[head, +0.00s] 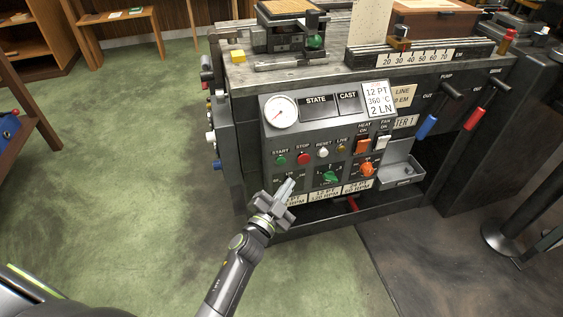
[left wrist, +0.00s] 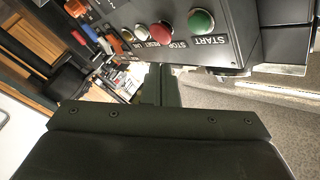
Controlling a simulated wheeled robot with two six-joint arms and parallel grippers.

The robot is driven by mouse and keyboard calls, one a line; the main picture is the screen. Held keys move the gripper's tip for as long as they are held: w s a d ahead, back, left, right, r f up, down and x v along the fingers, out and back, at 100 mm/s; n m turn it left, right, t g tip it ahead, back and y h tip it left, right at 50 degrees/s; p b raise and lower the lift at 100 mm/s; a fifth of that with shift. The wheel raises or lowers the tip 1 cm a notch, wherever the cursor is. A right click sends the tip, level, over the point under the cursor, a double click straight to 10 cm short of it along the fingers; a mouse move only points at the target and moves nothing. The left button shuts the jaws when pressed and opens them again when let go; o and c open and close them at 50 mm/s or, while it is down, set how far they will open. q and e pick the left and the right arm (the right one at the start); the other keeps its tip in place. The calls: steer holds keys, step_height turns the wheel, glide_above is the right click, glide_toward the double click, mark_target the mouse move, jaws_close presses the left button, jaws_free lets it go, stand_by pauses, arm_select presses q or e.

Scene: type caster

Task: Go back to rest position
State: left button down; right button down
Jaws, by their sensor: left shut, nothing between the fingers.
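My left gripper (head: 285,190) is shut and empty in front of the lower left part of the type caster's control panel (head: 340,112). Its arm comes up from the bottom of the head view. In the left wrist view the shut fingers (left wrist: 159,85) point at the panel's edge near the green START button (left wrist: 201,21) and red STOP button (left wrist: 160,33). Whether the fingertips touch the panel cannot be told. The panel carries a round gauge (head: 281,112), an orange heat switch (head: 362,145), a green knob (head: 330,177) and an orange knob (head: 367,168). My right gripper is not in view.
A metal tray (head: 401,172) juts from the panel's right side. Blue (head: 427,127) and red (head: 474,119) handles stick out farther right. A stand with a round base (head: 497,238) is at the right. The green floor (head: 120,170) left of the machine is clear.

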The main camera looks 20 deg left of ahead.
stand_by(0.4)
